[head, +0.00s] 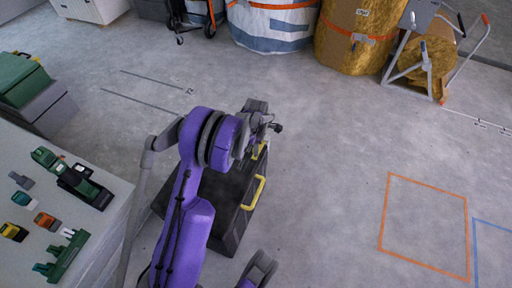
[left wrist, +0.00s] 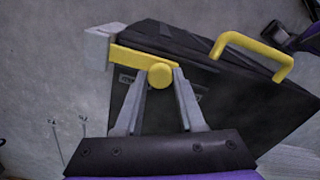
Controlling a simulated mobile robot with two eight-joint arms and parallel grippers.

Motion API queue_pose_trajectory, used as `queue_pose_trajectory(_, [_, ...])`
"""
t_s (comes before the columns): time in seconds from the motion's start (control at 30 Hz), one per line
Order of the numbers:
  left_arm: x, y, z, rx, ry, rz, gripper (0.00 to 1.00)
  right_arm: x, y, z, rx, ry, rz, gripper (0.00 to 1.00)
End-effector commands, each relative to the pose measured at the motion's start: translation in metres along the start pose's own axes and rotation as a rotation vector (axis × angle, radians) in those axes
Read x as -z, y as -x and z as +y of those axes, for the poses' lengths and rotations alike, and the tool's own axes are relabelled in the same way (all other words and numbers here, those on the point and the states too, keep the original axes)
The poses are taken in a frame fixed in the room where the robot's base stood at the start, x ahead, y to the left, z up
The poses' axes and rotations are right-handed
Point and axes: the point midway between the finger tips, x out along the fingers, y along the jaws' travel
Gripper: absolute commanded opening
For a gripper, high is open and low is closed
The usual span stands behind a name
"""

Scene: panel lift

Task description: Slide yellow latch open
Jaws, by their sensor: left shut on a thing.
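A black case (head: 231,205) stands on the concrete floor below my left arm, with a yellow handle (head: 254,193) on its side. The yellow latch (head: 258,151) shows only in part beyond my wrist in the head view. In the left wrist view the latch (left wrist: 132,57) is a flat bar with a round knob (left wrist: 160,76), and its left end meets a pale grey block (left wrist: 99,45). My left gripper (left wrist: 160,82) is shut on the knob, one finger on each side. The yellow handle (left wrist: 262,52) is to the right, apart from the fingers.
A pale worktop (head: 105,225) with several small parts and tools is at left. Large sacks (head: 272,22), a gold-wrapped roll (head: 352,38) and a grey metal stand (head: 412,65) are at the back. The floor to the right is clear, with an orange taped outline (head: 384,212).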

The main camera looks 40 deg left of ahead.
Motion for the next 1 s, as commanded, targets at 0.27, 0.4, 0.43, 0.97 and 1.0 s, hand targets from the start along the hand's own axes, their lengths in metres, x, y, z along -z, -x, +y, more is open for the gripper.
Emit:
queue_pose_trajectory(0.27, [0.003,0.0,-0.008,0.0,0.0,0.0,0.0,0.0,-0.001,0.0,0.0,0.0,0.0,0.55])
queue_pose_trajectory(0.4, [0.011,0.0,-0.026,0.0,0.0,0.0,0.0,-0.001,-0.003,0.0,0.0,0.0,-0.001,0.55])
queue_pose_trajectory(0.43, [0.012,0.0,-0.028,0.001,0.0,0.0,0.0,-0.001,-0.003,0.0,0.0,0.0,-0.001,0.55])
queue_pose_trajectory(0.97, [0.012,0.0,-0.029,0.003,0.0,0.001,0.69,-0.001,-0.003,0.0,0.0,0.0,-0.001,0.55])
queue_pose_trajectory(1.0, [0.012,0.0,-0.029,0.002,0.0,0.001,0.69,-0.001,-0.003,0.0,0.0,0.0,-0.001,0.55])
